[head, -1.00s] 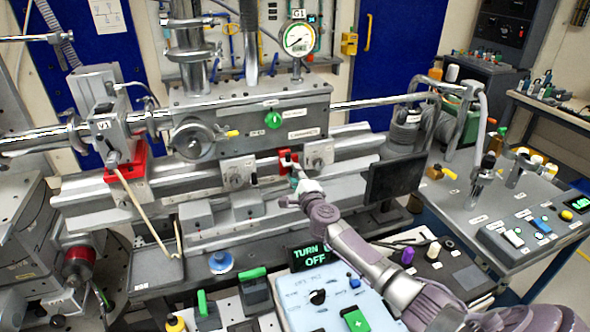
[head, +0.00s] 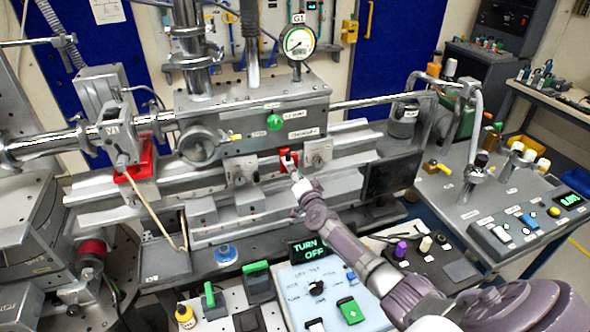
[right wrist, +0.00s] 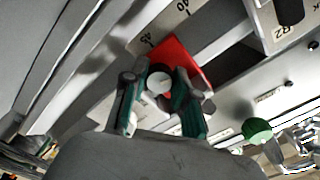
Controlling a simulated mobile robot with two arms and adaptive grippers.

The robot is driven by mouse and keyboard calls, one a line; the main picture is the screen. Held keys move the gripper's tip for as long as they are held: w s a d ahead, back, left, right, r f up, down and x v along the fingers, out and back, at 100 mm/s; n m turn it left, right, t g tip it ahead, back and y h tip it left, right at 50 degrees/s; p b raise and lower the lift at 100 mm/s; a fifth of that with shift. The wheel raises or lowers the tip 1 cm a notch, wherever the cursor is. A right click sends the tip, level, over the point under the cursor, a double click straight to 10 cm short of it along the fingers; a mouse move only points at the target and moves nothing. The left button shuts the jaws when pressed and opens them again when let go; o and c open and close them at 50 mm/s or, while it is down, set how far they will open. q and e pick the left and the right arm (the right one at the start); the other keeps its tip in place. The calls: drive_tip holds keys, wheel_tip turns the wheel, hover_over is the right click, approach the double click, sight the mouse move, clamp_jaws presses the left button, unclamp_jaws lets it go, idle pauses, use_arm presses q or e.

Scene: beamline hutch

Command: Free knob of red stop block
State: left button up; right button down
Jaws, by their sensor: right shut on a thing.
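The red stop block (head: 284,163) sits on the rail of the bench, between two pale plates, in the head view. In the right wrist view the red block (right wrist: 188,60) lies just beyond my fingertips, beside scale marks. Its knob, with a round pale end (right wrist: 159,82), is between the two green-padded fingers. My right gripper (right wrist: 170,95) is shut on this knob. In the head view my right gripper (head: 294,174) reaches up to the front of the block, and its fingertips are small there. My left gripper is not in view.
A valve (head: 120,143) on another red block stands to the left, with a pale rod hanging from it. A dark panel (head: 390,176) is close on the right. A green knob (right wrist: 257,130) shows in the right wrist view. A control box (head: 325,290) lies below my arm.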

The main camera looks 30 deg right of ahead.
drive_tip(key=shift+f+n+p, duration=0.1)
drive_tip(key=shift+n+p, duration=0.5)
drive_tip(key=shift+n, duration=1.5)
drive_tip(key=c, duration=0.9)
unclamp_jaws()
drive_tip(key=v, duration=1.2)
drive_tip(key=shift+d, duration=0.1)
drive_tip(key=shift+s+f, duration=0.1)
